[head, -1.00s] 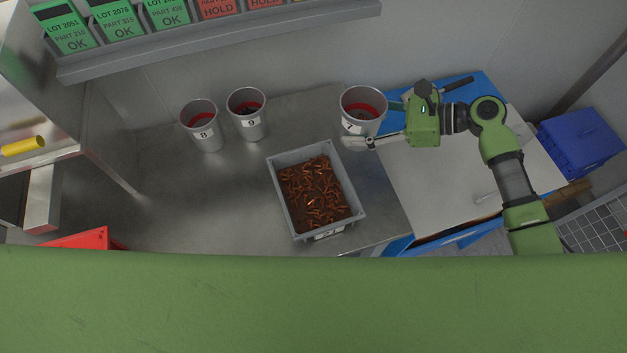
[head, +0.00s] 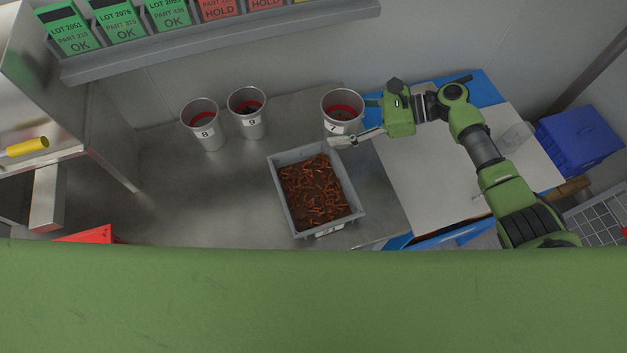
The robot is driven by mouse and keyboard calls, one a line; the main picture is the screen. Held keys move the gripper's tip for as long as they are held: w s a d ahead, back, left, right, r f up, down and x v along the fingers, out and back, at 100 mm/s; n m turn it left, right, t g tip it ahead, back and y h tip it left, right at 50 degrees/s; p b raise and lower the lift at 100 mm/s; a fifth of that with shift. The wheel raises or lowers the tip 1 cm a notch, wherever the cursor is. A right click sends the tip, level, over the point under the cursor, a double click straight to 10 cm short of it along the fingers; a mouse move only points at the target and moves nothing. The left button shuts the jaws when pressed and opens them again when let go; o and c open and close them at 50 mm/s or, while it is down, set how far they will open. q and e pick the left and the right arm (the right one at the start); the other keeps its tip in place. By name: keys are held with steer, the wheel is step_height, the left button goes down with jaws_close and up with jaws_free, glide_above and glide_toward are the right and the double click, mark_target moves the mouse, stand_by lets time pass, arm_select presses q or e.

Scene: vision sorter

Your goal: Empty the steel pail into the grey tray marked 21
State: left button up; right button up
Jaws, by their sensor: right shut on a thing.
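The steel pail (head: 350,124) with a "7" label stands roughly upright behind the grey tray. It has a red band inside and some dark contents low down. My right gripper (head: 352,122) reaches in from the right and is shut on this pail, one finger passing across its front. I cannot tell whether the pail's base touches the bench. The grey tray (head: 356,204) lies in front of the pail and holds many copper-brown pieces; its front label is steeply angled and hard to read. My left gripper is not in view.
Steel pails marked 8 (head: 208,137) and 9 (head: 251,126) stand to the left on the steel bench (head: 190,190). A shelf of lot cards (head: 225,40) runs along the back. A blue bin (head: 578,138) is at the right. The bench's left part is clear.

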mark_target(339, 132)
steer(key=shift+r, duration=0.2)
steer(key=shift+s+r+n+p, duration=0.3)
steer(key=shift+r+n+p, duration=0.1)
steer(key=shift+p, duration=0.25)
steer(key=shift+s+a+r+n+t+h+p, duration=0.15)
steer(key=shift+s+r+n+t+h+p, duration=0.15)
steer(key=shift+n+t+h+p, duration=0.15)
steer(key=shift+s+a+r+n+t+h+p, duration=0.15)
steer(key=shift+r+n+t+h+p, duration=0.2)
steer(key=shift+n+t+p, duration=0.15)
steer(key=shift+s+a+f, duration=0.1)
steer(key=shift+s+f, duration=0.05)
steer(key=shift+f, duration=0.1)
steer(key=shift+s+a+f+n+t+h+b, duration=0.2)
steer(key=shift+s+n+t+h+b, duration=0.1)
steer(key=shift+s+n+t, duration=0.15)
steer(key=shift+s+a+f+n+t+h+b, duration=0.1)
steer(key=shift+s+a+n+t+h+b, duration=0.1)
steer(key=shift+s+n+t+b, duration=0.15)
steer(key=shift+f+n+t+b, duration=0.2)
steer(key=shift+n+t+b, duration=0.15)
steer(key=shift+n+b, duration=0.1)
steer(key=shift+f+n+t+h+b, duration=0.15)
steer(key=shift+n+t+h+b, duration=0.4)
steer(key=shift+b, duration=0.25)
steer(key=shift+r, duration=0.25)
